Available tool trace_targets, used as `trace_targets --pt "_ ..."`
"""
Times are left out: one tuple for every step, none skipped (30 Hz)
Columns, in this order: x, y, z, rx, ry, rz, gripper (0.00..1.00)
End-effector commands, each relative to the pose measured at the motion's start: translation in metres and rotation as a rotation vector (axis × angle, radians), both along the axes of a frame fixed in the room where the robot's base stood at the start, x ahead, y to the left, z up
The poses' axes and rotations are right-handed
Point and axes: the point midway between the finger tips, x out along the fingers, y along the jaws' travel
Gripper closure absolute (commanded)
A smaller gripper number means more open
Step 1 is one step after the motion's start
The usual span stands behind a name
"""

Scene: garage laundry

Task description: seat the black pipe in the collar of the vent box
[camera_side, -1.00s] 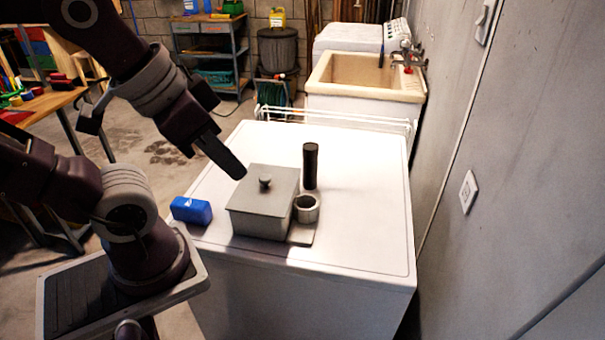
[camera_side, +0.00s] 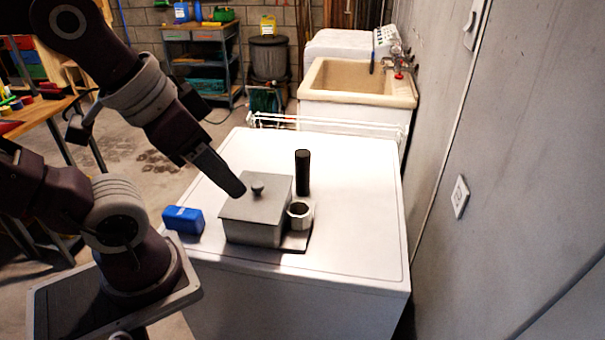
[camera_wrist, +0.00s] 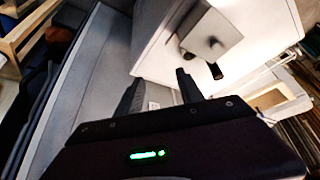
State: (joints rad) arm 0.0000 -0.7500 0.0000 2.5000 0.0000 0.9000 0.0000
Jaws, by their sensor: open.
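The black pipe (camera_side: 302,172) stands upright on the white machine top, behind the collar and near the box's right back corner. The vent box (camera_side: 252,220) is grey with a round knob on its lid. Its collar (camera_side: 299,214) is a short open ring on the box's right side, and it looks empty. My gripper (camera_side: 238,190) points down and right, its tip close to the left of the lid knob in the picture; contact is unclear. In the wrist view my gripper (camera_wrist: 157,92) has its two fingers apart with nothing between them. The box (camera_wrist: 215,30) shows beyond them.
A blue block (camera_side: 184,220) lies left of the box on the white machine top (camera_side: 350,220). White rails run along its back edge. A grey wall (camera_side: 520,200) rises at the right. The top is clear behind and right of the pipe.

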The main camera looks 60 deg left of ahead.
Motion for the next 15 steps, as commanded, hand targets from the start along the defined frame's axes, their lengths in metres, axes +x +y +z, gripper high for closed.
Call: trace_targets --pt "0.000 0.000 0.000 -0.001 0.001 0.002 0.55" --pt "0.002 0.000 0.001 -0.005 0.003 0.011 0.55" --pt "0.008 0.002 0.004 -0.018 0.013 0.039 0.55" --pt "0.015 0.003 0.007 -0.034 0.025 0.077 0.55" --pt "0.024 0.006 0.011 -0.056 0.042 0.129 0.55" --pt "0.042 0.011 0.016 -0.093 0.069 0.221 0.55" --pt "0.058 0.016 0.019 -0.127 0.094 0.305 0.55" --pt "0.076 0.024 0.022 -0.161 0.118 0.399 0.55" --pt "0.102 0.035 0.022 -0.207 0.149 0.532 0.55" --pt "0.121 0.044 0.020 -0.240 0.173 0.635 0.55" --pt "0.140 0.055 0.017 -0.271 0.196 0.739 0.55" --pt "0.165 0.071 0.008 -0.309 0.223 0.882 0.55" --pt "0.183 0.085 -0.001 -0.335 0.243 0.990 0.55" --pt "0.200 0.099 -0.011 -0.357 0.263 1.097 0.55" --pt "0.220 0.117 -0.027 -0.384 0.283 1.234 0.55"
